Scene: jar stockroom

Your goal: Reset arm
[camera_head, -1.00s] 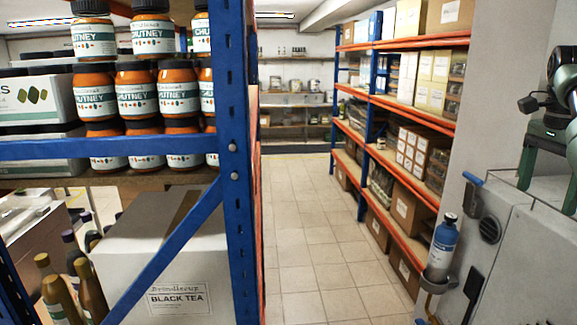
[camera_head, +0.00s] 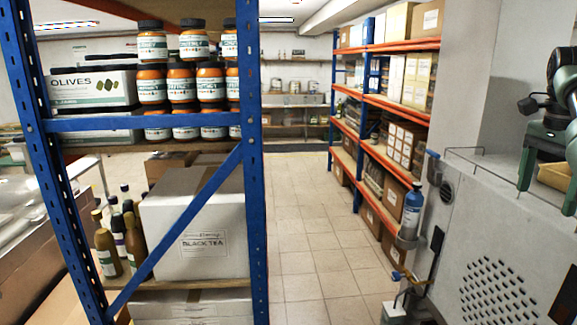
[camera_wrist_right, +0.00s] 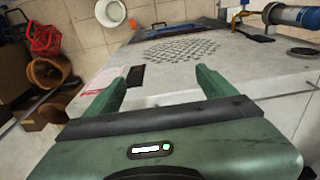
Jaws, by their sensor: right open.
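My right gripper (camera_head: 547,190) is at the right edge of the head view, with dark green fingers pointing down. It is above the top of a grey cabinet (camera_head: 505,230). In the right wrist view the two green fingers of this gripper (camera_wrist_right: 160,85) stand apart with nothing between them. A tan object (camera_head: 557,176) shows behind the fingers in the head view; I cannot tell what it is. My left gripper is in neither view.
A blue-post rack (camera_head: 254,180) with chutney jars (camera_head: 195,45) and a black tea box (camera_head: 200,230) stands at left. A tiled aisle (camera_head: 300,220) is clear. A blue cylinder (camera_head: 411,208) is on the cabinet's side. A red basket (camera_wrist_right: 45,38) lies on the floor.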

